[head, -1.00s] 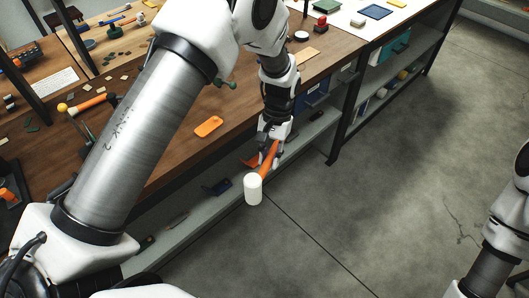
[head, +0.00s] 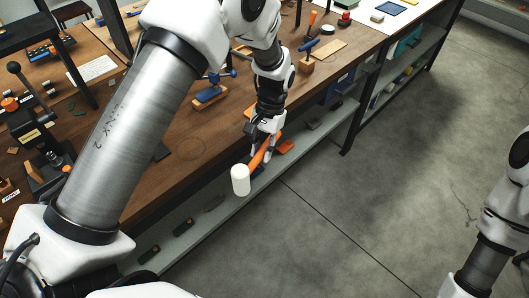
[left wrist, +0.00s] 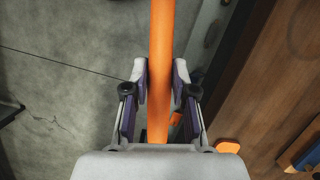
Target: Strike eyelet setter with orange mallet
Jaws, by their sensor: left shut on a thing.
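The orange mallet has an orange handle and a white cylindrical head (head: 240,180). My left gripper (head: 263,141) is shut on the handle, and the head hangs down beyond the bench's front edge. In the left wrist view the orange handle (left wrist: 161,40) runs upright between the two fingers (left wrist: 160,85); the mallet's head is out of that view. I cannot pick out the eyelet setter for certain among the small tools on the bench. My right arm shows at the right edge, but its gripper is out of view.
The wooden bench (head: 180,180) has a lower shelf (head: 215,208) with dark items. A black lever press (head: 40,140) stands at the left. A blue tool on a wooden block (head: 210,95) lies behind my left arm. An orange flat piece (head: 285,147) is near the front edge. The floor (head: 400,200) is clear.

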